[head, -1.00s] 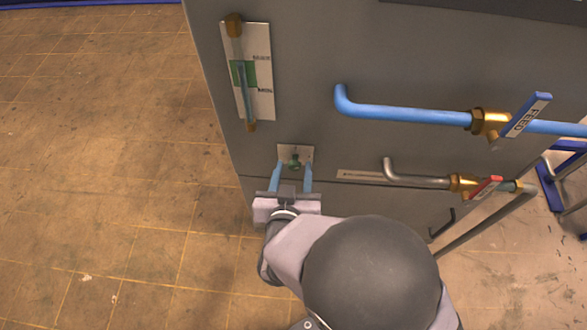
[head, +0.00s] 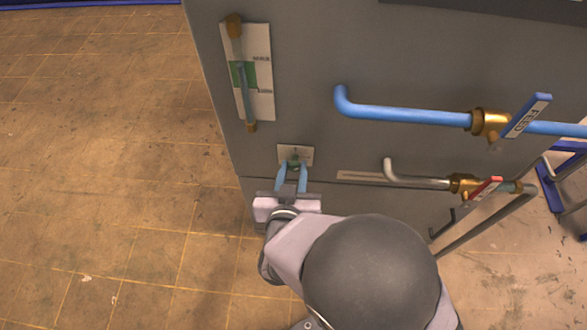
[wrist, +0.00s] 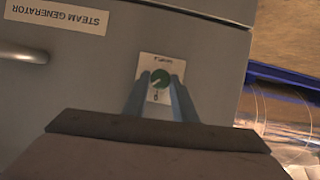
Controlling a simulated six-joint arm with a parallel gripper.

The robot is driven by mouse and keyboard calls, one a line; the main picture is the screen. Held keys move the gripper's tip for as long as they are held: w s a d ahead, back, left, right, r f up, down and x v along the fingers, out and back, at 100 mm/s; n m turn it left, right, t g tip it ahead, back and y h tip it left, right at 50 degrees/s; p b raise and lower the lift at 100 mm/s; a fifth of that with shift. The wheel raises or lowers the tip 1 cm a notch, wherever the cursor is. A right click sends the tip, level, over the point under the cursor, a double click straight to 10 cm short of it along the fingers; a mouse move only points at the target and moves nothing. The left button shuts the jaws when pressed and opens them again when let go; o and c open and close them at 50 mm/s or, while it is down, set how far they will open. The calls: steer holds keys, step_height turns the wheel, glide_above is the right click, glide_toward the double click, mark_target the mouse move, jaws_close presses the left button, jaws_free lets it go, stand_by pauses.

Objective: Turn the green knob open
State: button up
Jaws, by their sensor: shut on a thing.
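The green knob (head: 293,163) sits on a small pale plate (head: 307,151) low on the front of the grey cabinet. My gripper (head: 292,168) is shut on the knob, with a blue finger at each side. In the wrist view my gripper (wrist: 158,84) reaches up to the knob's left and right edges. The fingers partly cover the plate.
A sight gauge (head: 262,75) is mounted above the knob. To the right run a blue pipe with a blue FEED lever (head: 527,116) and a metal pipe with a red lever (head: 487,188). Open floor (head: 100,150) lies to the left.

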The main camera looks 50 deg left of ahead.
stand_by(0.8)
steer(key=o, duration=1)
steer(key=p+v, duration=0.1)
steer(key=v, duration=0.6)
steer(key=shift+s+d+r, duration=0.1)
steer(key=shift+d+r, duration=0.05)
